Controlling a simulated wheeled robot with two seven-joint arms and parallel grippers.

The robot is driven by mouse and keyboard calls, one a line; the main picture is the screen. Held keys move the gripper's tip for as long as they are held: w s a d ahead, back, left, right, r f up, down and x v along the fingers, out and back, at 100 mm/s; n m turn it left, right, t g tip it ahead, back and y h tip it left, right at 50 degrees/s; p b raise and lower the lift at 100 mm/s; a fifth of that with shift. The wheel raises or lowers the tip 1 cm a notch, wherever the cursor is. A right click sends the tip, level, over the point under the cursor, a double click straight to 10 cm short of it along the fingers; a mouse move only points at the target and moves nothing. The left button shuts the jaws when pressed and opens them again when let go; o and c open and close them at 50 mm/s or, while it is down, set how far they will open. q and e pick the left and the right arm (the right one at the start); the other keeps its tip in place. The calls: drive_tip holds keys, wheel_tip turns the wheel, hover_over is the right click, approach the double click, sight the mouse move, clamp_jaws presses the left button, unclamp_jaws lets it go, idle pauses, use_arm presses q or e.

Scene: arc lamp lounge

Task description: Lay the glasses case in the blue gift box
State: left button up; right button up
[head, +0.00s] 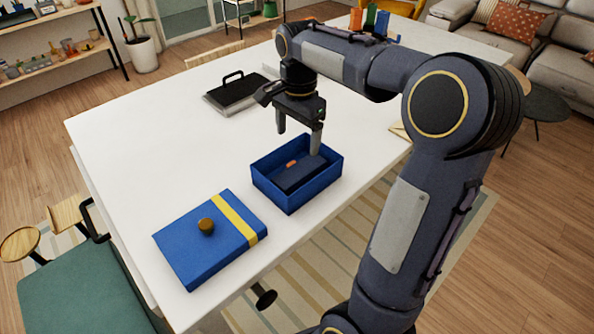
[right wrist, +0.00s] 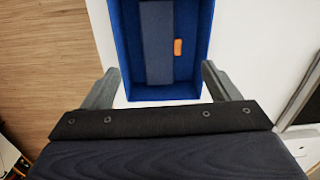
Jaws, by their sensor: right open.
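The blue gift box (head: 267,186) stands open on the white table in the head view. The dark blue glasses case (head: 301,177) lies inside it, with a small orange patch on it. In the right wrist view the case (right wrist: 157,45) lies lengthwise in the box (right wrist: 193,88), resting inside its walls. My right gripper (head: 299,141) is above the far side of the box, fingers pointing down. It is open and empty, and its fingertips (right wrist: 160,84) are apart. My left gripper is not in view.
The blue lid (head: 190,250) with a yellow band and a brown knob lies on the white table (head: 150,150) in front of the box. A black case-like object (head: 236,93) with a handle lies behind. The table's left side is clear.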

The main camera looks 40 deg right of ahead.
drive_tip(key=s+a+f+n+t+y, duration=0.1)
drive_tip(key=s+a+f+n+t, duration=0.1)
drive_tip(key=s+a+n, duration=0.5)
drive_tip(key=s+a+f+n+t+y, duration=0.2)
drive_tip(key=s+a+n, duration=0.5)
drive_tip(key=s, duration=0.5)
drive_tip(key=shift+s+a+f+n+t+y, duration=0.3)
drive_tip(key=shift+a+f+n+t, duration=0.15)
drive_tip(key=shift+a+t, duration=0.3)
